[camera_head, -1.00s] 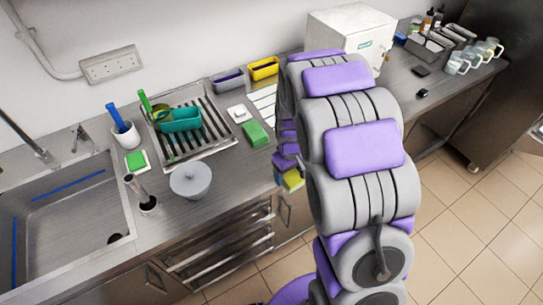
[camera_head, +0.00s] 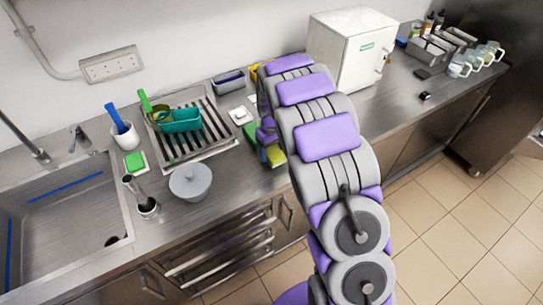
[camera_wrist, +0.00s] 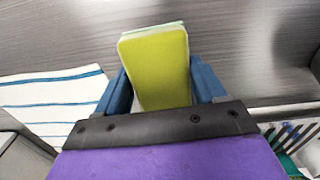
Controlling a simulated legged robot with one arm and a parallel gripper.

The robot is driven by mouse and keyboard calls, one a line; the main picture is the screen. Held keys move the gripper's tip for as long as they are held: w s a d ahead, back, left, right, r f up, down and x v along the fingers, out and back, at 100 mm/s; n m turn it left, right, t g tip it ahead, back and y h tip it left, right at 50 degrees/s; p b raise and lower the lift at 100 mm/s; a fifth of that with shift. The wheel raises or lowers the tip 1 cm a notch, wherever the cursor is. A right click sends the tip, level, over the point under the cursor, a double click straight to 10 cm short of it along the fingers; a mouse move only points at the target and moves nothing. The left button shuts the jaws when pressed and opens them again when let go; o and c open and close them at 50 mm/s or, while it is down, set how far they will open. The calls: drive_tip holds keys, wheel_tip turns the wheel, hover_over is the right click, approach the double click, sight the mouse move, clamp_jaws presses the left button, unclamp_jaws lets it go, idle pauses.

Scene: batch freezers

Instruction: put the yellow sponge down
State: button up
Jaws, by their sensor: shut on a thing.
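The yellow sponge (camera_wrist: 155,65) stands out between the two blue fingers of my gripper (camera_wrist: 160,85) in the wrist view. My gripper is shut on it. A pale green-white edge shows along its far end. In the head view the yellow sponge (camera_head: 276,156) shows at the front edge of the counter, below my purple and grey arm, which hides most of the gripper. Whether it touches the counter cannot be told.
A striped cloth (camera_wrist: 55,100) lies beside my gripper. A white box (camera_head: 350,47) stands behind my arm. Bare steel counter shows between the bowl and gripper.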

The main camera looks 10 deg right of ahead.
sight(276, 156)
drive_tip(key=f, duration=0.1)
drive_tip(key=d+f, duration=0.1)
drive_tip(key=f, duration=0.1)
drive_tip(key=shift+w+d+f, duration=0.1)
drive_tip(key=shift+d+f, duration=0.05)
drive_tip(key=shift+d, duration=0.15)
drive_tip(key=shift+a, duration=0.4)
drive_tip(key=o, duration=0.7)
drive_tip(key=shift+a, duration=0.3)
drive_tip(key=o, duration=0.3)
drive_tip(key=shift+d, duration=0.5)
drive_tip(key=shift+d+f+b, duration=0.1)
drive_tip(key=shift+f+b, duration=0.05)
drive_tip(key=shift+b, duration=0.3)
